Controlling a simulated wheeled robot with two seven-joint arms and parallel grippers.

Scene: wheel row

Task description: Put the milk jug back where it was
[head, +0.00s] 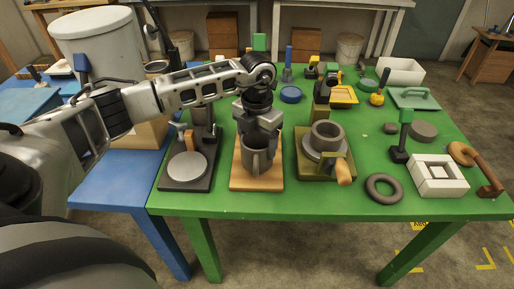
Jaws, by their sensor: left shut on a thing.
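The grey jug (258,162) is at the front of the green table, over a light wooden board (256,184). My left gripper (259,142) comes down on it from above and is shut on its upper part. The gripper hides much of the rim. I cannot tell whether the jug's bottom touches the board or hangs just above it. My right gripper is not in view.
Left of the jug is a dark stand with a pale round plate (187,170). Right of it is an olive stand with a grey cup-like part (326,135). Further right are a dark ring (383,188) and a white square block (437,175).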

